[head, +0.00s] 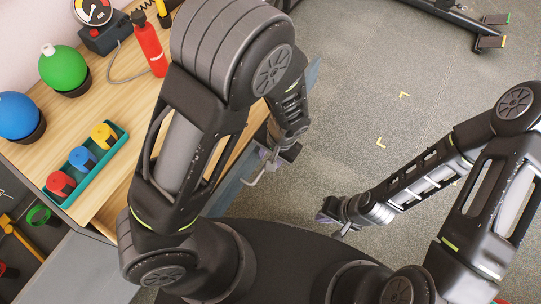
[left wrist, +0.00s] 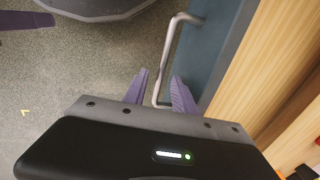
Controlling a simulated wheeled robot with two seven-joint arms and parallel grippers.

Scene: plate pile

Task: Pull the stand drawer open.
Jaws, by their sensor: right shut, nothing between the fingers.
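The stand drawer's blue-grey front (head: 232,186) runs below the edge of the wooden top, partly hidden by my left arm. Its bent metal handle (head: 262,171) sticks out from it. In the left wrist view the handle (left wrist: 167,55) runs down between the two purple fingers of my left gripper (left wrist: 160,86). Those fingers are apart, with a gap on each side of the bar, so the gripper is open around the handle. The drawer front (left wrist: 205,45) is just right of the fingers. My right gripper (head: 333,213) is shut and empty, over the floor away from the drawer.
The wooden top (head: 103,93) holds a green ball (head: 63,68), a blue ball (head: 17,116), a red bottle (head: 149,43), a gauge (head: 94,12) and a teal tray (head: 87,164) of coloured pieces. Grey floor (head: 370,90) right of the drawer is clear.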

